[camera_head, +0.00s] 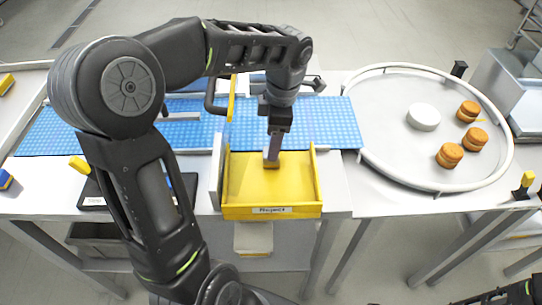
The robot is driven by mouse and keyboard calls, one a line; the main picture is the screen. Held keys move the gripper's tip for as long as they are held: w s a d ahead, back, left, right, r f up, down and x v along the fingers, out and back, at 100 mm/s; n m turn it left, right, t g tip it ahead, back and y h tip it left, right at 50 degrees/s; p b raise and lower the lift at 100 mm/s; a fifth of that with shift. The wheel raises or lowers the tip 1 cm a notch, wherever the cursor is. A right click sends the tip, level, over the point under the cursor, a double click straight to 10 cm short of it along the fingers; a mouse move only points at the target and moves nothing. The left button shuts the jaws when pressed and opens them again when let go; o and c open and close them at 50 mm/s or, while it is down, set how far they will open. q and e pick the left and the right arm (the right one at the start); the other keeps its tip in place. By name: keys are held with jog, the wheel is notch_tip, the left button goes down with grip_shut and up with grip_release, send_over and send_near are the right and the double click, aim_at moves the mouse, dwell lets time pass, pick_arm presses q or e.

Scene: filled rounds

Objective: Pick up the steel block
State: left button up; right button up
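My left gripper (272,160) points down into the yellow tray (240,185), whose front label seems to read "Reject". Its fingertips are close together near the tray's back part. A small grey and brown shape shows at the fingertips. I cannot tell whether it is only the fingers or a held piece. I cannot make out the steel block for certain; the gripper and arm may hide it. My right gripper is out of view; only a dark part of my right arm shows at the lower right corner.
A blue belt (335,122) runs behind the tray. At right, a round table with a raised pale rim (365,160) bears several brown filled rounds (449,155) and a white disc (424,116). A flat dark device (93,202) lies left, partly behind my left arm.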

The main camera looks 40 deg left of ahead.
pick_arm(q)
jog(key=shift+s+a+f+p, duration=0.15)
jog(key=shift+f+p, duration=0.2)
jog(key=shift+f, duration=0.95)
jog(key=shift+s+f+p, duration=0.1)
jog(key=shift+f+p, duration=0.25)
jog(key=shift+f, duration=0.9)
jog(key=shift+c, duration=0.3)
grip_shut()
